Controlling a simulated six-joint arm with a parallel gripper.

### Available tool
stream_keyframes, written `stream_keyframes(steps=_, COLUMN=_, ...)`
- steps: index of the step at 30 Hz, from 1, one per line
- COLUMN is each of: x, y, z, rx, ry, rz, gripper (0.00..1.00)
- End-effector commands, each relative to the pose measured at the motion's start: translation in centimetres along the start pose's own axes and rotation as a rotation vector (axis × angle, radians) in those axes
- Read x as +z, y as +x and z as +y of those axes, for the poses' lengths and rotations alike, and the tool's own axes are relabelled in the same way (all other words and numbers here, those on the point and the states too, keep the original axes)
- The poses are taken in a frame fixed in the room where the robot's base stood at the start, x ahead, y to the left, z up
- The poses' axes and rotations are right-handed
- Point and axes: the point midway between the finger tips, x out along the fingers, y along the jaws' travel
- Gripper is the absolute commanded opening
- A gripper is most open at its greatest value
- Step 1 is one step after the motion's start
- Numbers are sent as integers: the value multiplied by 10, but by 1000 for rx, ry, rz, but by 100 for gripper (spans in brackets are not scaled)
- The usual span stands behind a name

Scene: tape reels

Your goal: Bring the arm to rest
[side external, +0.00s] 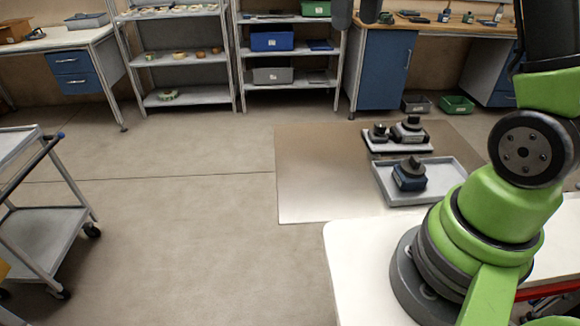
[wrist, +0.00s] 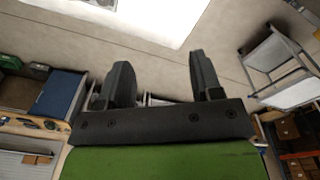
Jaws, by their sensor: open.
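My gripper (wrist: 162,78) shows in the wrist view with its two dark fingers spread well apart and nothing between them. In the side external view, two dark finger-like tips (side external: 356,12) hang at the top edge, in front of the blue cabinet; the rest of the gripper is out of frame. A dark reel-like piece with a bluish base (side external: 410,175) sits in a grey tray (side external: 447,190). Two more dark pieces, a smaller one (side external: 379,132) and a larger one (side external: 409,129), stand on a pale board (side external: 390,148) behind the tray. My gripper is apart from all of them.
A white tabletop (side external: 352,255) lies beside my base, by a tan mat (side external: 310,180). A grey cart (side external: 45,220) stands at left. Shelves with rolls (side external: 180,55) and bins (side external: 272,41), and a blue cabinet (side external: 383,70), line the back. The left-middle floor is clear.

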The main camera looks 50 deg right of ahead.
Motion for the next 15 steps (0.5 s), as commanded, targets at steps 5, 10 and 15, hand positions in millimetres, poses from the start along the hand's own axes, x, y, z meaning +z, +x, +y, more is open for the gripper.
stream_keyframes(steps=5, x=49, y=-34, z=-53, rx=-61, ry=2, rz=173, gripper=59)
stream_keyframes(steps=10, x=105, y=-44, z=-91, rx=-162, ry=34, rz=321, gripper=59)
stream_keyframes(steps=15, x=155, y=-36, z=-112, rx=-279, ry=80, rz=435, gripper=59)
